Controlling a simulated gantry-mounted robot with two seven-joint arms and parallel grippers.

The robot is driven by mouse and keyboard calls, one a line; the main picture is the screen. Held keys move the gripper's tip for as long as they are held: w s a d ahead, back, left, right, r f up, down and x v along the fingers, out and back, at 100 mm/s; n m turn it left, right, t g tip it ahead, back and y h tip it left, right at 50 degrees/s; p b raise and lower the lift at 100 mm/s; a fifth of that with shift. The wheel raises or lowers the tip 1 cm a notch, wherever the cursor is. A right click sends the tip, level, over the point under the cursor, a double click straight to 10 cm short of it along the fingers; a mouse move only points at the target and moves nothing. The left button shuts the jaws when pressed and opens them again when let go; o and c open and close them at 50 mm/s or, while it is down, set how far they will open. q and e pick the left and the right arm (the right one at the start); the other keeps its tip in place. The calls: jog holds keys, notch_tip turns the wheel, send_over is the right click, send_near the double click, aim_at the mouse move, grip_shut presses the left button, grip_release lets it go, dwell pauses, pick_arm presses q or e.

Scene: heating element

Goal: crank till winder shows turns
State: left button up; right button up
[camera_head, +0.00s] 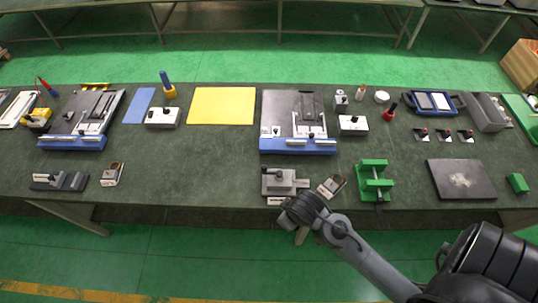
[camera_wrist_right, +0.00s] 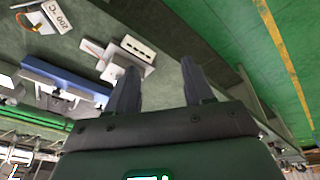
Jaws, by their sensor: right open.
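The winder (camera_head: 285,182) appears to be the small grey block near the table's front edge in the head view. In the right wrist view the winder (camera_wrist_right: 125,52) shows a white counter face with dark marks too small to read. I cannot make out its crank handle clearly. My right gripper (camera_head: 291,206) is just in front of the winder, over the table's front edge. In the right wrist view my right gripper (camera_wrist_right: 158,68) has its fingers apart with nothing between them; the winder lies beyond the left finger. My left gripper is not in view.
A tilted meter (camera_head: 332,186) stands right of the winder; its face reads 200 °C in the right wrist view (camera_wrist_right: 58,15). A green clamp frame (camera_head: 374,181) stands farther right. A blue-edged press (camera_head: 297,146) is behind.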

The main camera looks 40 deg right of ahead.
jog(key=w+d+r+p, duration=0.2)
jog(key=w+r+p, duration=0.1)
jog(key=w+r, duration=0.1)
jog(key=m+g, duration=0.3)
send_over(264, 166)
jog(key=shift+f+y, duration=0.3)
jog(key=shift+f, duration=0.2)
notch_tip(264, 166, down, 10)
jog(key=shift+f+p, duration=0.25)
jog(key=shift+p, duration=0.05)
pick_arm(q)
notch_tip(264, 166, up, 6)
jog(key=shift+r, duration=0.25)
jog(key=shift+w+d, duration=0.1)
pick_arm(e)
jog(key=c, duration=0.4)
grip_shut()
